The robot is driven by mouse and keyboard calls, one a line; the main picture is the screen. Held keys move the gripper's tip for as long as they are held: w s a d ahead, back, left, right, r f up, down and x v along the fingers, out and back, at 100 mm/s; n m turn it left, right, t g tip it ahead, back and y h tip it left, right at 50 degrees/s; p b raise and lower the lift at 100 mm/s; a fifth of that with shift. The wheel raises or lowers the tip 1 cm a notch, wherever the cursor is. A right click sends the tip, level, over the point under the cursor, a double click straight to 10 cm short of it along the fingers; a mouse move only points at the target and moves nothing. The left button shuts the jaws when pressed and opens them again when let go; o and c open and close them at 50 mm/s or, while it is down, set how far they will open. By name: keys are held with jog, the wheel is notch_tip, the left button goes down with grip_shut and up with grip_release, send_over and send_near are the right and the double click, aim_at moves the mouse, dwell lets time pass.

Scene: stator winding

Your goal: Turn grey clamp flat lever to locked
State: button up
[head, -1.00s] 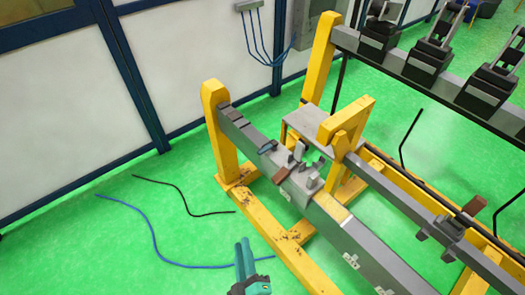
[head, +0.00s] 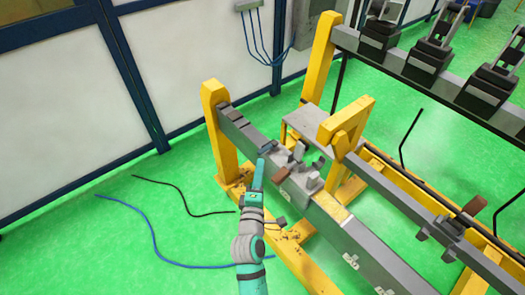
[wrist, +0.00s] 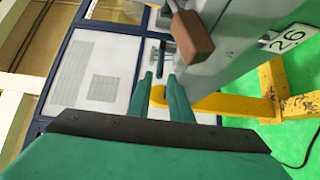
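The grey clamp (head: 304,182) sits on the long grey beam in the head view. Its small dark flat lever (head: 268,147) sticks out on the side toward the far end of the beam. A brown block handle (head: 284,173) is on the clamp's near side; a brown block (wrist: 186,38) also shows large in the wrist view. My gripper (head: 260,164) is beside the beam, just short of the flat lever; contact cannot be told.
A yellow post (head: 219,130) holds the beam's far end, and a yellow frame (head: 349,125) stands behind the clamp. A second beam (head: 400,200) with another clamp runs to the right. Black (head: 177,189) and blue (head: 150,232) cables lie on the open green floor at left.

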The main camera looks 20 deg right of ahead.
aim_at(262, 154)
jog(key=x, duration=0.8)
jog(key=shift+w, duration=0.15)
grip_shut()
